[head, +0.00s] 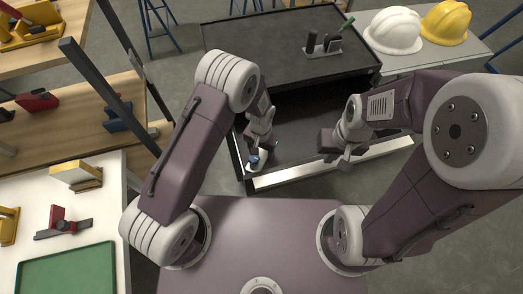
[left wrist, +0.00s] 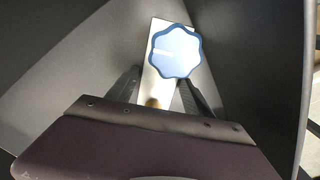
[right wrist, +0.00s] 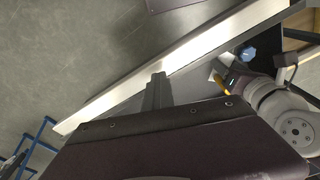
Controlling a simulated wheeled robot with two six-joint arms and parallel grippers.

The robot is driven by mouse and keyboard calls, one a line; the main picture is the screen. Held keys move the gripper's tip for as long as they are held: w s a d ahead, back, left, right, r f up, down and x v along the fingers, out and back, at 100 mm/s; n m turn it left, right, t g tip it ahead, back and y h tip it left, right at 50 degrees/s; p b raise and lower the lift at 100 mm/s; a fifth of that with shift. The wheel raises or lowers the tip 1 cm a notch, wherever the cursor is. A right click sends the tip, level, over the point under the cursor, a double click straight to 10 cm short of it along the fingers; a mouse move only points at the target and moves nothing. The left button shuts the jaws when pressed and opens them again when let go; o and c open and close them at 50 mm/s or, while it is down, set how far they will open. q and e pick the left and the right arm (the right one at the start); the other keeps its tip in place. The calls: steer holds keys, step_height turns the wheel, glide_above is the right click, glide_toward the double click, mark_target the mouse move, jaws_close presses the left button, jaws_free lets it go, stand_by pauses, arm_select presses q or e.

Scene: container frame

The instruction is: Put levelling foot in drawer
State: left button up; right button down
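The levelling foot has a blue lobed knob (left wrist: 176,51) and a pale metal plate. It shows between the fingers of my left gripper (left wrist: 160,82), which appears shut on the plate. In the head view, the blue knob (head: 253,160) is low at the left front corner of the open drawer (head: 300,176), by my left gripper (head: 258,156). My right gripper (right wrist: 157,78) has its fingers together at the drawer's pale front edge and looks empty. Whether the foot touches the drawer floor is hidden.
The dark cabinet top (head: 270,40) holds a small rack (head: 322,43) with a green-handled item. A white helmet (head: 393,30) and yellow helmet (head: 446,22) sit on a grey table at right. Benches with red and yellow tools stand at left. The drawer's middle looks empty.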

arm_select(q)
jaws_close()
step_height(320, 180, up, 4)
steer(key=shift+w+r, duration=0.1)
steer(key=shift+w, duration=0.05)
steer(key=d+r, duration=0.3)
steer(key=d, duration=0.2)
steer(key=w+d+r+b, duration=0.1)
steer(key=d+r, duration=0.3)
steer(key=d, duration=0.2)
steer(key=shift+w+d, duration=0.25)
